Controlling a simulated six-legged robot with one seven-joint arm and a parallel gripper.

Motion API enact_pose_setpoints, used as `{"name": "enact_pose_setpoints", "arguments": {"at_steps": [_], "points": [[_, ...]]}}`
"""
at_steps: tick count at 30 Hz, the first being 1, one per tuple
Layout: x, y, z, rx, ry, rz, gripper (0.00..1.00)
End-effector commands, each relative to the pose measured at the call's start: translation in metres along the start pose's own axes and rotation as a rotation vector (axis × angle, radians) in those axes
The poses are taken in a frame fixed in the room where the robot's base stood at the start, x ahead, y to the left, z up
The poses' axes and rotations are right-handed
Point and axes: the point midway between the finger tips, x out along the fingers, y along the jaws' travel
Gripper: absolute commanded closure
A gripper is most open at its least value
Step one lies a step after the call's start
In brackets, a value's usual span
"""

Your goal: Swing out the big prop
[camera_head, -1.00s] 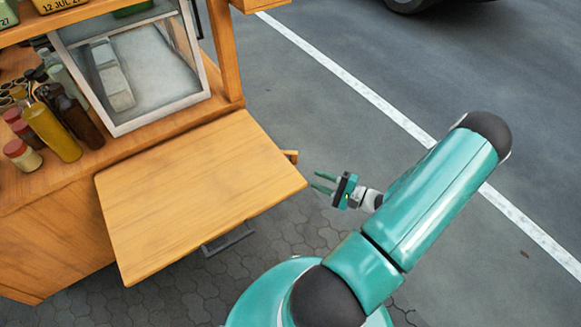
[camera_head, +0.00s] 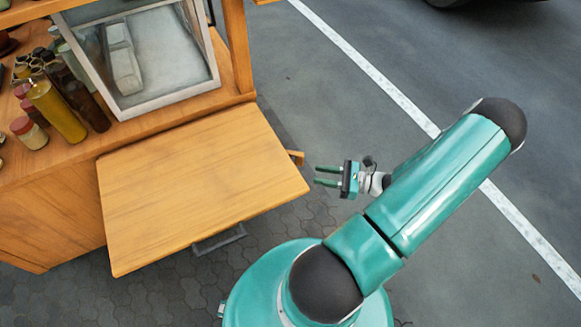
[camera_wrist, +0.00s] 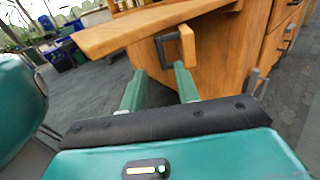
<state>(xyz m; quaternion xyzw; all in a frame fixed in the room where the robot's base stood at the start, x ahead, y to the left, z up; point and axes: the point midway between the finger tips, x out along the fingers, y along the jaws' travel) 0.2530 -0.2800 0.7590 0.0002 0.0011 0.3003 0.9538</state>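The big prop seems to be the wooden piece under the fold-out wooden leaf (camera_head: 200,190) of the cart. Its end (camera_head: 296,157) pokes out past the leaf's right edge. In the wrist view the wooden piece (camera_wrist: 187,46) hangs below the leaf (camera_wrist: 130,34), with a dark bar beside it. The rest of it is hidden by the leaf in the head view. My gripper (camera_head: 316,175) is open and empty, just right of the leaf, its fingers pointing left. In the wrist view its two fingers (camera_wrist: 160,82) point toward the wooden piece, apparently without touching it.
A grey metal bracket (camera_head: 218,239) sticks out below the leaf's front edge. Sauce bottles (camera_head: 58,112) and a glass case (camera_head: 150,55) stand on the cart top. Bins (camera_wrist: 65,50) stand far off at left. Open pavement lies right of the cart.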

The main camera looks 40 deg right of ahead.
Motion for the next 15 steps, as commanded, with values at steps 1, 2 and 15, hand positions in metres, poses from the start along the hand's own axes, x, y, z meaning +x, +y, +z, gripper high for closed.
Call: {"name": "enact_pose_setpoints", "arguments": {"at_steps": [1,2,15], "points": [[0.011,0.001,0.0,0.001,-0.002,0.001,0.68],[0.017,0.001,0.0,0.001,-0.002,0.001,0.68],[0.094,-0.003,-0.001,-0.001,0.0,0.002,0.68]]}}
